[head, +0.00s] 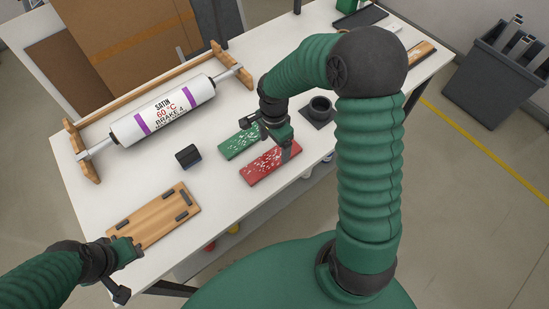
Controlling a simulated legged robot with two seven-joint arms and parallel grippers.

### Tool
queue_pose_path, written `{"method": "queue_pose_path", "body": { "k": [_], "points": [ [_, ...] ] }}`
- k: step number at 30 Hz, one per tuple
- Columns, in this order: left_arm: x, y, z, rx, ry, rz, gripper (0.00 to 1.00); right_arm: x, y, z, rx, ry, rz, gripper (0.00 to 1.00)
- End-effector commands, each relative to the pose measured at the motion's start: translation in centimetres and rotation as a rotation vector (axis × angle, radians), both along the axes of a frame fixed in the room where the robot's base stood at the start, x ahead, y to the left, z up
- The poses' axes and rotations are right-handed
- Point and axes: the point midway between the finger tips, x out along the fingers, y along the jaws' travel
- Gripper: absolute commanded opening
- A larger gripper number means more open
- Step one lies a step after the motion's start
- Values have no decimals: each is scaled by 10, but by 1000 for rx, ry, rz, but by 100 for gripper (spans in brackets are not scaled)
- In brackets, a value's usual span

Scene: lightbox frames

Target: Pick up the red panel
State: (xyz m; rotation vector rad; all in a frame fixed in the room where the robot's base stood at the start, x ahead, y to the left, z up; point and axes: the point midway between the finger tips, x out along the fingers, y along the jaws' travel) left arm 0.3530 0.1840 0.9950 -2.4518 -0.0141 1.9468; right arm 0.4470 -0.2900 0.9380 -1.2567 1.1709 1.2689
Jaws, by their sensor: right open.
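The red panel (262,168) lies flat on the white table near its front edge, with white speckled marks on its face. A green panel (240,143) with similar marks lies just behind it. My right gripper (284,152) is open, its fingers pointing down at the right end of the red panel. The gripper hides part of that end, and I cannot tell whether the fingers touch it. My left gripper (127,262) is at the lower left, beside the front end of a wooden board; its jaws are too unclear to read.
The wooden board (152,218) with dark strips lies at the front left. A small black block (188,156) stands behind it. A white roll (162,110) rests in a wooden stand at the back. A dark cup (320,107) stands right of the panels. A grey bin (490,80) is on the floor.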

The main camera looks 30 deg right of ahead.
Motion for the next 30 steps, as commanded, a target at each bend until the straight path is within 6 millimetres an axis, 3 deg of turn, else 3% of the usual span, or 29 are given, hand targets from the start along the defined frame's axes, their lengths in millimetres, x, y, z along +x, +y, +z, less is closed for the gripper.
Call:
{"method": "queue_pose_path", "body": {
  "k": [12,19,30],
  "points": [
    [0,0,3,0,0,0,36,-1,-5,-60,8,1,1,84],
    [0,0,3,0,0,0,36,-1,-7,-62,9,-1,0,82],
    [0,0,3,0,0,-1,36,-1,-3,-61,6,-1,1,34]
  ]
}}
